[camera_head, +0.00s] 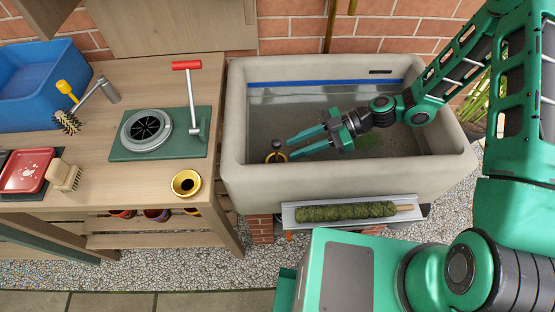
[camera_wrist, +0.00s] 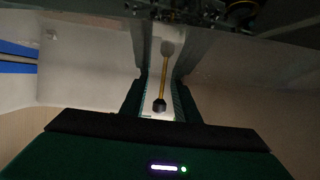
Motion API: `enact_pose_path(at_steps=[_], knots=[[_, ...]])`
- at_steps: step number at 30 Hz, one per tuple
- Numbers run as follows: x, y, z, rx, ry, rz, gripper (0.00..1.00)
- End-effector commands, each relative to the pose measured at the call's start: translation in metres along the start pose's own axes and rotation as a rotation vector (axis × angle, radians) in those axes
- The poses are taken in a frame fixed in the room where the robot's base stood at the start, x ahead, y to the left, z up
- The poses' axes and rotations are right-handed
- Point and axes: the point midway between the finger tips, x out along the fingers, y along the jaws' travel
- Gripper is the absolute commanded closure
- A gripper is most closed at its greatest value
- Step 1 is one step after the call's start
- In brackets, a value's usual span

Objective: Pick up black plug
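The black plug (camera_head: 277,144) shows in the head view at the left end of the stone sink, just off my fingertips. A gold ring lies close below it in the picture. In the wrist view its black knob (camera_wrist: 160,106) ends a thin gold rod, whose other end meets a grey round part. My gripper (camera_head: 290,148) reaches left into the sink with its two green fingers apart. In the wrist view the knob and rod appear in the gap between the fingers (camera_wrist: 162,95). I see no contact with either finger.
The stone sink (camera_head: 238,125) has walls around my gripper and a blue strip along its back. A tray (camera_head: 290,222) with a moss pole hangs at its front. A wooden bench (camera_head: 110,185) stands left with a yellow pot (camera_head: 186,183) and a green-based device (camera_head: 190,150).

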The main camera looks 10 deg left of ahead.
Motion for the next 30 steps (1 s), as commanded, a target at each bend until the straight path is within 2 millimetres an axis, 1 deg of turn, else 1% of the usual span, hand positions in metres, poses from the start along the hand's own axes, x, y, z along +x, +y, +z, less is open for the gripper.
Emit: enact_pose_path(at_steps=[1,3,8,10,15,18,22,28,29,30], knots=[[0.007,-0.001,0.0,0.001,0.001,-0.003,0.72],[0.014,-0.001,0.0,0.001,0.0,-0.002,0.72],[0.023,-0.001,0.0,0.001,-0.001,-0.002,0.72],[0.029,-0.003,0.0,0.001,-0.001,-0.003,0.72],[0.053,-0.009,-0.001,0.002,-0.001,-0.005,0.72],[0.065,-0.008,0.0,0.001,-0.001,-0.004,0.72],[0.072,-0.008,0.0,0.002,-0.002,-0.001,0.72],[0.072,-0.007,0.0,0.002,-0.002,0.0,0.72],[0.072,-0.007,0.0,0.002,-0.002,0.0,0.74],[0.072,-0.007,0.0,0.002,-0.002,0.0,0.84]])
